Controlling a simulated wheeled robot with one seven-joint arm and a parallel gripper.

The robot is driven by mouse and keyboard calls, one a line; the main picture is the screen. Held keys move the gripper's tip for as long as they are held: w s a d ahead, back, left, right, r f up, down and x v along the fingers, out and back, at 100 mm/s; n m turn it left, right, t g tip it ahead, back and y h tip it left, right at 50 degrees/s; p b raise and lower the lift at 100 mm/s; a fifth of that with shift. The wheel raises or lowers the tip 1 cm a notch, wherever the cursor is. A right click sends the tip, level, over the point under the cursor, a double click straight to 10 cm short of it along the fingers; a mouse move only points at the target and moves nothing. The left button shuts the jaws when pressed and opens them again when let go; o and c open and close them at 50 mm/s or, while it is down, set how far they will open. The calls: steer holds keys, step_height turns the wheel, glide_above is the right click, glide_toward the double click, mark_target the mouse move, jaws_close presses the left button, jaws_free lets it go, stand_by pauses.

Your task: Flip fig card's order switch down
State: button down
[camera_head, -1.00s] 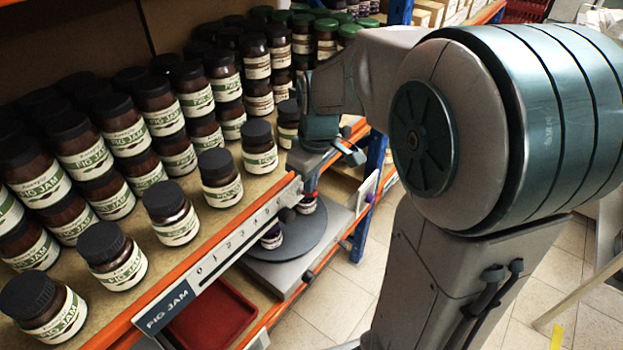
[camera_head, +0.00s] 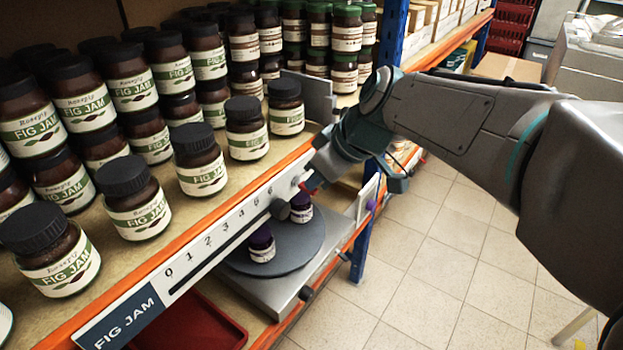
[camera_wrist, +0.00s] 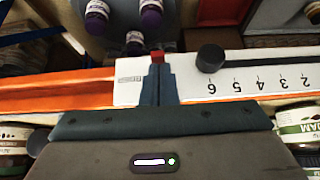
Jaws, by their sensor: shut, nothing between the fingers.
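The fig card is a white strip (camera_head: 218,237) along the shelf's front edge, with a dark "FIG JAM" plate (camera_head: 120,318) and a number scale. A dark round knob (camera_head: 283,208) sits near the scale's 6 end; it also shows in the wrist view (camera_wrist: 210,58). A small red switch (camera_wrist: 157,56) is at the card's end, just beyond my fingertips; I cannot tell whether it is up or down. My gripper (camera_wrist: 158,82) is shut and empty, in front of the card. In the head view my gripper (camera_head: 311,182) partly hides that end.
Fig jam jars (camera_head: 137,198) crowd the shelf above the card. Below, purple-lidded jars (camera_head: 262,243) stand on a round grey plate (camera_head: 290,258), beside a red tray (camera_head: 195,325). A blue post (camera_head: 364,235) stands to the right. The tiled floor (camera_head: 445,255) is open.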

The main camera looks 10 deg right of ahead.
steer(key=shift+p, duration=0.5)
steer(key=shift+w+r, duration=0.1)
steer(key=shift+w, duration=0.05)
steer(key=shift+w+a+r, duration=0.25)
steer(key=shift+w+a, duration=0.15)
steer(key=shift+r, duration=0.2)
steer(key=s+d+r+p, duration=0.2)
steer(key=s+d+r, duration=0.5)
steer(key=r, duration=0.2)
steer(key=shift+p, duration=0.3)
steer(key=shift+r, duration=0.1)
